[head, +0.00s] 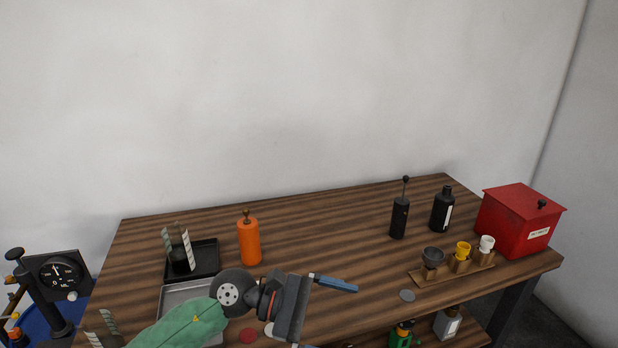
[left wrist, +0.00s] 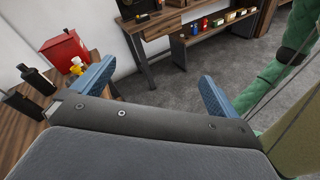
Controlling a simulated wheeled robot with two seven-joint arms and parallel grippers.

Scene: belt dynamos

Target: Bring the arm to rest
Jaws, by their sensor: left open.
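My left gripper (head: 338,318) is at the front of the wooden table (head: 320,228) in the head view, at the end of my green-sleeved arm coming in from the lower left. Its blue fingers are spread apart, with nothing between them. In the left wrist view the gripper (left wrist: 156,70) also shows two blue fingers wide apart, with grey floor beyond them. A green arm part of mine shows at the right of that view. My right gripper is in neither view.
On the table stand an orange bottle (head: 249,241), a black grinder (head: 399,217), a black bottle (head: 442,210), a red box (head: 516,222) and a wooden cup rack (head: 452,270). A black tray (head: 207,257) and a grey tray (head: 174,297) lie left. The table's middle is clear.

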